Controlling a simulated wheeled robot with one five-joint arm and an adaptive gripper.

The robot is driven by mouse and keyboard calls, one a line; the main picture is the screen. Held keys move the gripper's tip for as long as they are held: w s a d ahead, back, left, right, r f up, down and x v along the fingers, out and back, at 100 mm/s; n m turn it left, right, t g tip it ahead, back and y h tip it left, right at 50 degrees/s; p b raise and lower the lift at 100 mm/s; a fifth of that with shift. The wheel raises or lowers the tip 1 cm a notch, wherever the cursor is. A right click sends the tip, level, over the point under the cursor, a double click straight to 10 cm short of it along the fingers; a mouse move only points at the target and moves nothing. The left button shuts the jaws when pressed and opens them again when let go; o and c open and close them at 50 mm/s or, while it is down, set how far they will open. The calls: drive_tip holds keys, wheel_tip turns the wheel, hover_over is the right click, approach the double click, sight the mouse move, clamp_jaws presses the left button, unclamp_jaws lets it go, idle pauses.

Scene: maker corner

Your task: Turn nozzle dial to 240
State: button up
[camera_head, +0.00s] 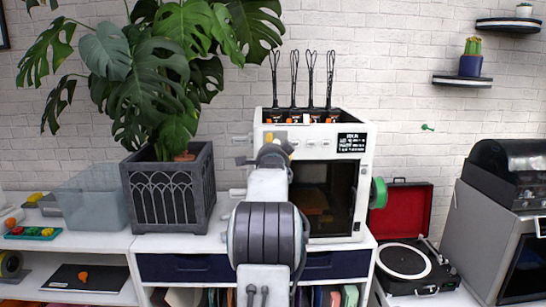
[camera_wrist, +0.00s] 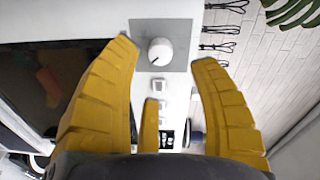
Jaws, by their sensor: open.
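The white printer (camera_head: 340,225) stands on the white cabinet, facing me. In the wrist view its nozzle dial (camera_wrist: 160,51) is a round white knob on a grey plate (camera_wrist: 183,28). A short dark pointer line shows on the knob; no number is legible. In the wrist view, which is turned sideways, my gripper (camera_wrist: 164,58) is open. Its yellow fingers lie on both sides of the dial, apart from it, with a shorter finger below. In the head view my arm covers the dial and most of my gripper.
Several small square buttons (camera_wrist: 158,86) and a dark display (camera_head: 352,142) lie along the panel beside the dial. A green spool (camera_head: 379,192) sticks out at the printer's right. A plant in a grey pot (camera_head: 170,190) stands left, a record player (camera_head: 405,260) right.

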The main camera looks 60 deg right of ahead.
drive_tip(key=shift+v, duration=3)
